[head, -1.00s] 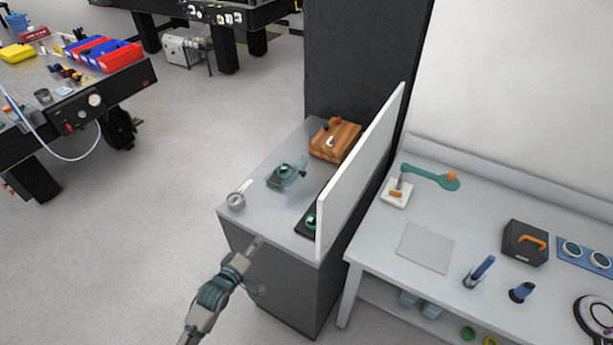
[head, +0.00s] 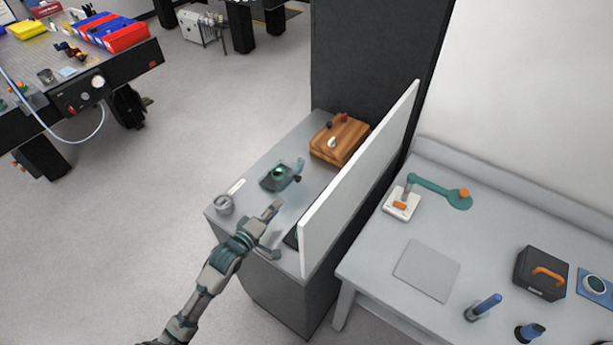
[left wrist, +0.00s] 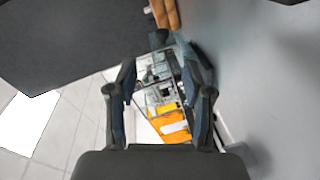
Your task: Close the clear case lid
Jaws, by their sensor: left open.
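The small case (head: 278,177) has a dark base with a green round part in it and sits on the grey cabinet top. Its clear lid (head: 299,168) appears raised at the right side of the case. My left gripper (head: 275,231) is open and empty over the near part of the cabinet, short of the case and apart from it. In the left wrist view the two fingers (left wrist: 162,82) stand apart. A framed, glassy patch with orange shapes shows between them; I cannot tell what it is. My right gripper is not in view.
A white upright panel (head: 360,175) stands along the cabinet's right side. A wooden box (head: 339,139) is behind the case. A small grey ring-like item (head: 225,204) lies at the left edge. A dark item by the panel (head: 291,238) is partly hidden. A workbench (head: 375,255) stands at right.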

